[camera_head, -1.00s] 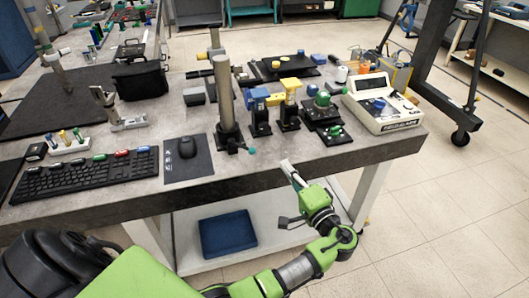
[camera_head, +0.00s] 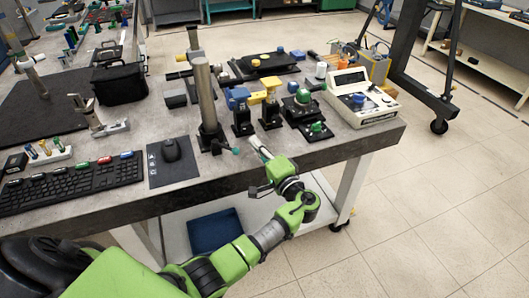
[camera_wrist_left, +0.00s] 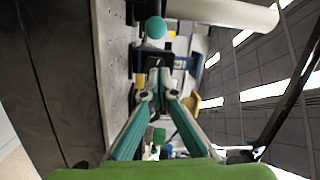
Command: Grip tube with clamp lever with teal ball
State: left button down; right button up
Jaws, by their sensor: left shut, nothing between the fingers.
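The grey tube (camera_head: 203,95) stands upright in a black clamp base (camera_head: 211,138) on the table. The clamp lever with its teal ball (camera_head: 236,150) sticks out at the base's lower right. In the left wrist view the teal ball (camera_wrist_left: 155,27) is near the top and the tube (camera_wrist_left: 225,12) runs along the top edge. My left gripper (camera_head: 255,142) is beside the ball, to its right, at the table's front edge. Its fingers (camera_wrist_left: 159,78) converge, shut and empty, apart from the ball. My right gripper is not in view.
Black stands with blue (camera_head: 239,96) and yellow (camera_head: 266,96) parts and a green-knobbed device (camera_head: 304,97) sit behind my left gripper. A white meter (camera_head: 361,100) is at the right. A mouse (camera_head: 171,149) and keyboard (camera_head: 72,184) lie left of the tube.

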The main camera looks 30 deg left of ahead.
aim_at(226, 147)
pick_arm(q)
jog(key=shift+s+a+f+p, duration=0.1)
jog(key=shift+s+a+p, duration=0.3)
jog(key=shift+s+p, duration=0.15)
jog(key=shift+s+a+f+p, duration=0.1)
jog(key=shift+s+a+p, duration=0.3)
jog(key=shift+s, duration=0.2)
jog(key=shift+s+f, duration=0.15)
jog(key=shift+s, duration=0.4)
jog(key=shift+s+a, duration=0.1)
jog(key=shift+a, duration=0.05)
